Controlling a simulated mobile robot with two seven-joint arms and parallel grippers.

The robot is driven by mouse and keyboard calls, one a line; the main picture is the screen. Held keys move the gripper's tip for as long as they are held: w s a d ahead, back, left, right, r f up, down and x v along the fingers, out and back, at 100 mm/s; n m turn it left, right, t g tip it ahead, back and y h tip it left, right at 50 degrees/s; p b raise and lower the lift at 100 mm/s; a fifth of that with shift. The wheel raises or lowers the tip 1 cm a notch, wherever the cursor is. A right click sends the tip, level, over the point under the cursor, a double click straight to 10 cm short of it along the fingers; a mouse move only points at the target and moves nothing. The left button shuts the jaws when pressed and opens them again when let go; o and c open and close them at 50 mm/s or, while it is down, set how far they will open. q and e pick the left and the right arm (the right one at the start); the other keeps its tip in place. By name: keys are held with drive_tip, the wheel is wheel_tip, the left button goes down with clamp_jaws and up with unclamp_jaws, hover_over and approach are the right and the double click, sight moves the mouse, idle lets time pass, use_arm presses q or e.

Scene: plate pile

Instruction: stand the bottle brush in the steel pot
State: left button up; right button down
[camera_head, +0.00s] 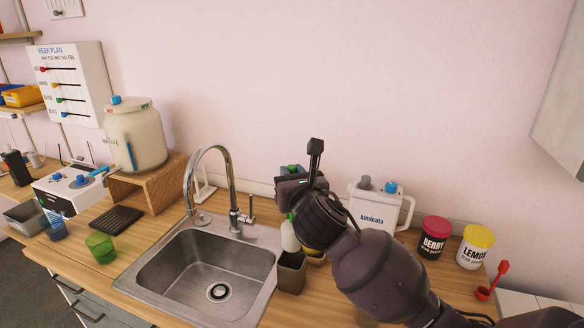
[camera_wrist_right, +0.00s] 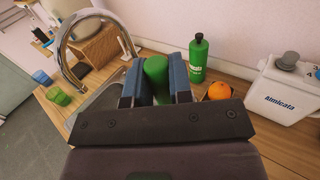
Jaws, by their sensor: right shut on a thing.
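My right gripper (camera_head: 291,170) is right of the tap, its jaws shut on the bottle brush's green handle (camera_wrist_right: 156,80). Below the gripper, a white brush head (camera_head: 290,235) with a green collar hangs about upright. The steel pot (camera_head: 291,274), a dark square-sided container, stands at the sink's right edge, directly under the brush head in the head view. The brush head's lower end meets the pot's rim in the picture; I cannot tell whether it is inside. The wrist view hides the pot behind my gripper. My left gripper is not in view.
The sink (camera_head: 215,270) and tall tap (camera_head: 222,185) are left of the gripper. An orange (camera_wrist_right: 218,91) and a green bottle (camera_wrist_right: 197,58) stand close by on the right. A white jug (camera_head: 378,208) and two tubs (camera_head: 433,240) are further right.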

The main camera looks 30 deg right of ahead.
drive_tip(key=shift+f, duration=0.6)
drive_tip(key=shift+f+b, duration=0.45)
drive_tip(key=shift+f, duration=0.65)
drive_tip(key=shift+f+b, duration=0.45)
drive_tip(key=shift+f, duration=0.65)
drive_tip(key=shift+f+b, duration=0.55)
drive_tip(key=shift+f, duration=0.7)
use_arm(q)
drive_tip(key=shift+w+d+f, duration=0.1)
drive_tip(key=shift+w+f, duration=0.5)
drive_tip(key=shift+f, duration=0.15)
use_arm(e)
drive_tip(key=shift+f, duration=0.35)
drive_tip(key=c, duration=0.9)
unclamp_jaws()
drive_tip(key=shift+c, duration=0.2)
